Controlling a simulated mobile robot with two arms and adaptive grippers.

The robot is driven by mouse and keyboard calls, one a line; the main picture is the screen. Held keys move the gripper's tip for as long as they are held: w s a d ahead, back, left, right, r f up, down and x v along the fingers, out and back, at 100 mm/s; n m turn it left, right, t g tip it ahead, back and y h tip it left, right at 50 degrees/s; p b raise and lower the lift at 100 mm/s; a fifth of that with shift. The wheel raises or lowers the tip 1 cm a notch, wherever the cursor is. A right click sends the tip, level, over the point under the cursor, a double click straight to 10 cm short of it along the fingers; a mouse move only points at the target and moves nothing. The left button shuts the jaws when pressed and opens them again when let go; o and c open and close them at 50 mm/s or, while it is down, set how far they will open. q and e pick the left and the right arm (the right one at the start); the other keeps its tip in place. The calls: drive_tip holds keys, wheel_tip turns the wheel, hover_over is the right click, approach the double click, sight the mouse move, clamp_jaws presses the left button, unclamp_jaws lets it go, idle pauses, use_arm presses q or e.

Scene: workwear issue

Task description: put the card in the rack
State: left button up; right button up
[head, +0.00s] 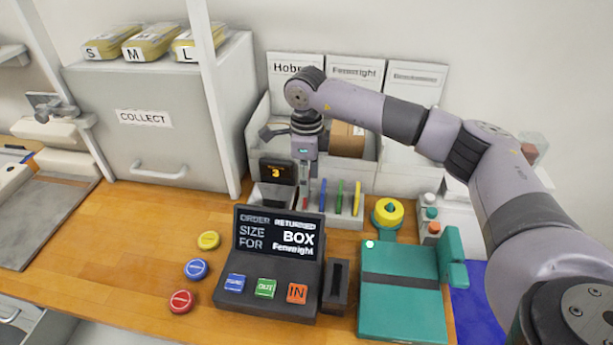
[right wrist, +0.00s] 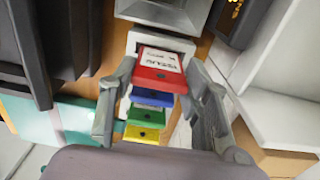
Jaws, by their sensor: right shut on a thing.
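A red card (right wrist: 160,68) with a white label is between the fingers of my right gripper (right wrist: 160,95) in the right wrist view. That gripper is shut on it. In the head view my right gripper (head: 304,172) points down at the left end of the grey rack (head: 345,218), and the card is mostly hidden there. The rack holds upright blue (head: 322,194), green (head: 339,196) and yellow (head: 356,198) cards. I cannot tell whether the red card's lower edge is inside a slot. My left gripper is not in view.
An order terminal (head: 268,262) with a screen and buttons stands in front of the rack. A small display reading 3 (head: 277,172) is left of my right gripper.

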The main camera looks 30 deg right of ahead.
drive_tip(key=shift+f+b, duration=0.75)
drive_tip(key=shift+f, duration=0.3)
idle(0.4)
drive_tip(key=o, duration=1)
drive_tip(key=shift+o, duration=0.2)
drive_tip(key=shift+r+p, duration=2.65)
drive_tip(key=shift+r, duration=1.9)
